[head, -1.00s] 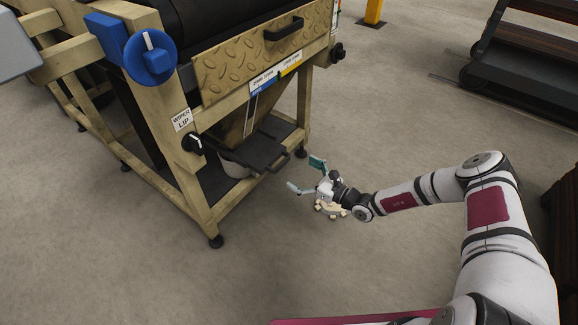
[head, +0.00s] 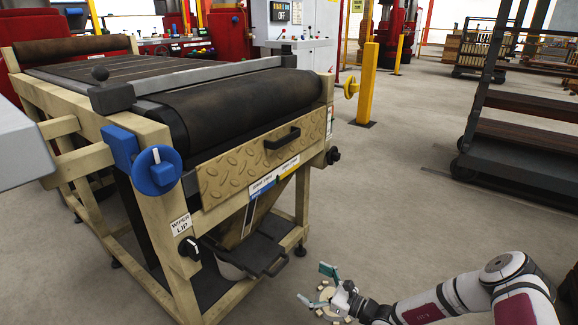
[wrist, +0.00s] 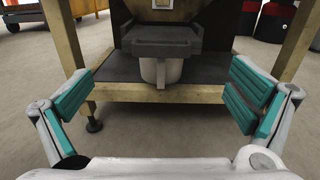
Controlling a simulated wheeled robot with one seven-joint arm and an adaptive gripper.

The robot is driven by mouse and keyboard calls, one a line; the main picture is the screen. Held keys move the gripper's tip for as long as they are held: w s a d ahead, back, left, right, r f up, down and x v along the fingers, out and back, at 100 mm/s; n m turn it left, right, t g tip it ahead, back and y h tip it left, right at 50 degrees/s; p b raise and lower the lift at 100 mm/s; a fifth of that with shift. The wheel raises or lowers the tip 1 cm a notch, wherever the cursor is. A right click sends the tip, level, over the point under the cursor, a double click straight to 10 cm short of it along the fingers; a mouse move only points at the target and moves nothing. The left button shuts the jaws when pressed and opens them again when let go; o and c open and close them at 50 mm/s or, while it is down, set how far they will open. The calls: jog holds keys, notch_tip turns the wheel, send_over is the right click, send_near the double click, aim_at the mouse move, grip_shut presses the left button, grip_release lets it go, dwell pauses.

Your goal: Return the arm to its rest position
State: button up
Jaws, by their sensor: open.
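My gripper (head: 317,286) is open and empty, low in front of the conveyor frame at the bottom of the head view. In the wrist view its two teal-padded fingers (wrist: 160,98) stand wide apart with nothing between them. My arm reaches in from the lower right, bent, white with dark red panels. The gripper is apart from the machine. A white bucket (wrist: 160,72) under a dark tray (wrist: 160,42) stands on the machine's lower shelf, ahead of the fingers.
The wooden-framed conveyor (head: 160,235) has a patterned panel with a handle (head: 282,138) and a blue knob (head: 157,170). A yellow post (head: 367,85) stands behind. A dark rack (head: 520,150) is at the right. The grey floor between is clear.

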jog(key=s+a+r+n+g+h, duration=0.1)
jog(key=s+r+n+g, duration=0.45)
jog(key=r, duration=0.45)
jog(key=s+a+r+n+g+h, duration=0.15)
jog(key=s+r+n+g, duration=0.25)
jog(key=s+r+n, duration=0.45)
jog(key=s+r+n+g+h, duration=0.25)
jog(key=r+n+g, duration=0.25)
jog(key=r, duration=0.7)
jog(key=s+d+r+n+t+h, duration=0.1)
jog(key=s+d+r+n+h, duration=0.2)
jog(key=s, duration=0.6)
jog(key=s+d+r+n+t+h, duration=0.1)
jog(key=s+d+r+t+h, duration=0.3)
jog(key=s, duration=0.6)
jog(key=s+d+r+n+g+h, duration=0.1)
jog(key=s+d+r+n+h, duration=0.1)
jog(key=s+d+r, duration=0.5)
notch_tip(320, 180, up, 32)
jog(key=s+a+t+p, duration=0.1)
jog(key=t+p, duration=0.3)
jog(key=p, duration=2.8)
jog(key=shift+s+a+f, duration=0.25)
jog(key=shift+s+a, duration=0.1)
jog(key=shift+s, duration=0.25)
